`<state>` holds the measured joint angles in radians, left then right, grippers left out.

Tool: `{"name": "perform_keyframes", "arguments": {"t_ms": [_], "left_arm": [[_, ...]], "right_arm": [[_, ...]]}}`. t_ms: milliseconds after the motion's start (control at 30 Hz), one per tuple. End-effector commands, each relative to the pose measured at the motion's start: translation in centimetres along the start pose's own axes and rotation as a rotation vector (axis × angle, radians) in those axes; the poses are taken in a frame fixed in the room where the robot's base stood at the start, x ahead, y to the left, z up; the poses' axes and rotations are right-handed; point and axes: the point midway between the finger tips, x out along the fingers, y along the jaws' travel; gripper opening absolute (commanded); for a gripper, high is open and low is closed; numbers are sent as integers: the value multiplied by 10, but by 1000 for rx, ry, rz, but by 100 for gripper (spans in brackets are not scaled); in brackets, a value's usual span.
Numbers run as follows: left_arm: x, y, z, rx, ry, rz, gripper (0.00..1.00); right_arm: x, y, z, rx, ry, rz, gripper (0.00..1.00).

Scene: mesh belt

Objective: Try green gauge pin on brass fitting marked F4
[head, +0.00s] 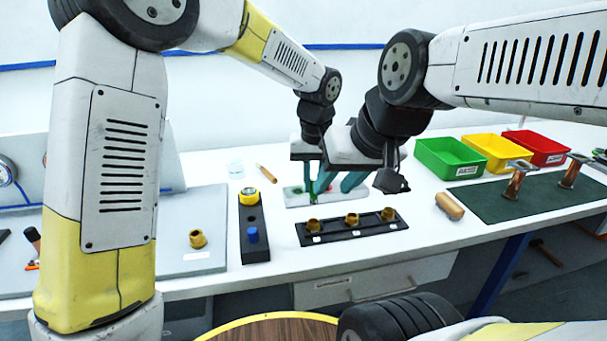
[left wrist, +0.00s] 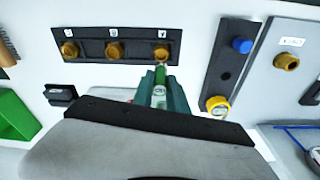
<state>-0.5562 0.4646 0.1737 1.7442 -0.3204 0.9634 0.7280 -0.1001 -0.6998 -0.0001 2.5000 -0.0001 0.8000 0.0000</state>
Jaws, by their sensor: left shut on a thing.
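My left gripper (head: 314,190) is shut on the green gauge pin (left wrist: 160,75), which shows between its teal fingers in the left wrist view. In that view the pin's tip is close to the brass fitting (left wrist: 161,52) at the rail's right end; I cannot tell whether they touch. Three brass fittings sit on a black rail (head: 327,234) with small white labels. A fourth brass fitting (head: 197,239) stands on the grey plate (head: 182,262) at left, beside a label. I cannot read F4 on any label. My right gripper (head: 352,184) hangs beside the left one; its finger gap is unclear.
A black block (head: 253,225) holds a blue pin (head: 252,235) and a yellow-topped piece (head: 248,196). Green (head: 431,163), yellow (head: 480,157) and red (head: 530,152) bins stand at right, behind a dark green mat (head: 540,196). A tan-handled object (head: 449,206) lies near the mat.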

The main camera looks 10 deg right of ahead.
Motion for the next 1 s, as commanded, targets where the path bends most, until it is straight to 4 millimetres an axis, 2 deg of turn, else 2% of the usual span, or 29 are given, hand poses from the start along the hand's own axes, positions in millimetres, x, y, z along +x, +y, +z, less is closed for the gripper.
{"name": "perform_keyframes", "arguments": {"t_ms": [300, 500, 1000], "left_arm": [[30, 0, 5, 2, -2, -2, 0], [44, 0, 6, 2, -1, -1, 0], [50, 0, 6, 1, 0, 0, 0]], "right_arm": [[0, 0, 0, 0, 0, 0, 36], [0, 0, 0, 0, 0, 0, 36], [0, 0, 0, 0, 0, 0, 36]]}}
